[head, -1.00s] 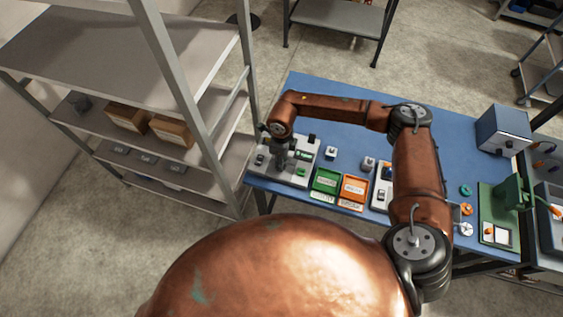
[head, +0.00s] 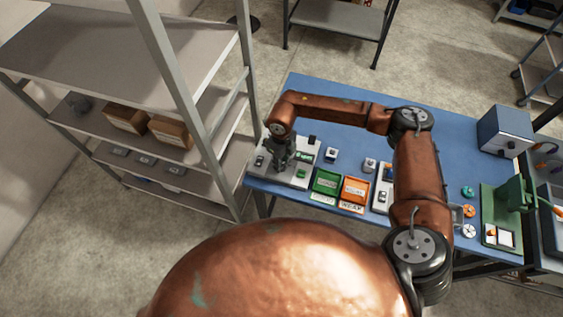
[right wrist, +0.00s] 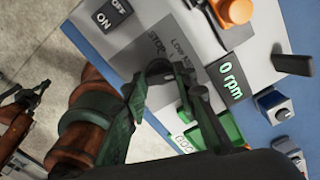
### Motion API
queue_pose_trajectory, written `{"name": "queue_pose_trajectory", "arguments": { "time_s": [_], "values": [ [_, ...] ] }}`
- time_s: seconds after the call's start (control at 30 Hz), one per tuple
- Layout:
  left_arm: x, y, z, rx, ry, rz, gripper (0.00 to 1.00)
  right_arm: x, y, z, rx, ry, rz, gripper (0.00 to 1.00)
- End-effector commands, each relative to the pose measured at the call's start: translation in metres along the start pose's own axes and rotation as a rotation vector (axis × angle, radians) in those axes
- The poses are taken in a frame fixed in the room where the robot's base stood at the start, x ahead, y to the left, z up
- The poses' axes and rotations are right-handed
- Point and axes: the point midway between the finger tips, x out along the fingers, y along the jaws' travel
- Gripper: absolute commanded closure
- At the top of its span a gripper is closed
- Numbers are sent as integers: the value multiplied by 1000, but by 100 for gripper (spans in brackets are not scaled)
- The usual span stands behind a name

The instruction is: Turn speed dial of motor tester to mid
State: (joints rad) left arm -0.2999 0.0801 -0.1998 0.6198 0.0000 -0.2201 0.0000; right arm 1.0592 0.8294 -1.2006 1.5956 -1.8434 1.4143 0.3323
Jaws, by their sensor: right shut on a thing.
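The motor tester (head: 290,179) is a light grey panel at the left end of the blue table; it also fills the middle of the right wrist view (right wrist: 135,50). Its display (right wrist: 231,74) reads 0 rpm. My right gripper (head: 281,160) points down over the tester. In the right wrist view its fingers (right wrist: 172,74) are shut at the speed dial, beside the printed words STOP and LOW.
An ON/OFF switch (right wrist: 112,14), an orange part (right wrist: 236,12) and a black lever (right wrist: 293,65) are close to the gripper. A green bin (head: 326,182) and an orange bin (head: 354,189) stand right of the tester. A grey shelf rack (head: 205,100) rises at left.

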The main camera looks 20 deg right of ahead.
Motion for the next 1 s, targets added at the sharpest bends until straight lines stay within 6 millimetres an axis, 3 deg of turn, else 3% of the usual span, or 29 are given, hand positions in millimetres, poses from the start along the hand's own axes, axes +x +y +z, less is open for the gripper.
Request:
{"name": "queue_pose_trajectory", "arguments": {
  "time_s": [0.13, 0.17, 0.4, 0.77, 1.0],
  "values": [
    [0, 0, 0, 0, 0, 0, 100, -1, -1, 1, 0, -3, -1, 98],
    [0, 0, 0, 0, 0, 0, 100, -1, -1, 1, 0, -3, -1, 74],
    [0, 0, 0, 0, 0, 0, 100, -1, -1, 1, 0, -2, -1, 57],
    [0, -1, 2, 0, -1, -1, 100, -5, 0, 1, -1, -2, -1, 56],
    [0, 0, 0, 0, 0, 0, 100, -46, -1, 2, -1, -5, -3, 56]
  ]
}}
